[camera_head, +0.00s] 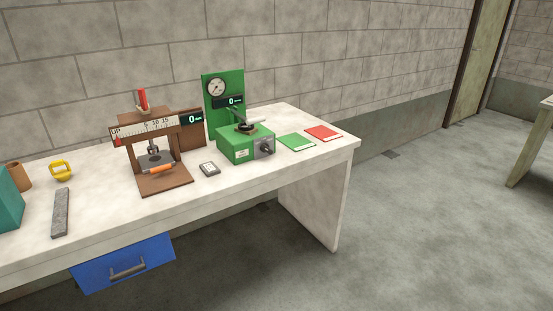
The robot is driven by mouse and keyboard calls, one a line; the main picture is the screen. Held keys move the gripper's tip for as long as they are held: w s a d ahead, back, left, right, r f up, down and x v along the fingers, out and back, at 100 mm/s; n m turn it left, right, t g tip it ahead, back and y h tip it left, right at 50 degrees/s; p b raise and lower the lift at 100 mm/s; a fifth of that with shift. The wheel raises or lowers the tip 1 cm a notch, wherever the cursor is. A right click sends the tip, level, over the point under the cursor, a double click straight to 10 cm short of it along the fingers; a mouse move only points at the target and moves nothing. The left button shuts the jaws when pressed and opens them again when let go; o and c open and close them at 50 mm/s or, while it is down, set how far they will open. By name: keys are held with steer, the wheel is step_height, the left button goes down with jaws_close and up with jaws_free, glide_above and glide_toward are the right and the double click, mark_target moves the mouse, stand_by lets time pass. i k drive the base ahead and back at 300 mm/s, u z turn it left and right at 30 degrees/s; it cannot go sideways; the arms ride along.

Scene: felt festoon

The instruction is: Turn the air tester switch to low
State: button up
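A green device (245,144) with an upright green back panel stands toward the right part of the white table; I take it for the air tester. Its panel carries a round gauge (216,88) and a dark display (232,101) reading 0. A dark rotary switch (265,148) sits on a grey plate on its front face. Its setting is too small to read. A clamp with a light-coloured lever (245,122) is on top. My gripper is not in view.
A brown press-like tester (164,182) with a scale, red handle and 0 display stands to the left. A small grey device (209,169), a green card (296,142) and a red card (323,133) lie nearby on the table (225,195). A blue drawer (125,262) hangs below.

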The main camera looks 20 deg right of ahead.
mark_target(264, 147)
steer(key=z, duration=0.15)
steer(key=k, duration=0.7)
steer(key=u, duration=0.85)
steer(key=i, duration=1.4)
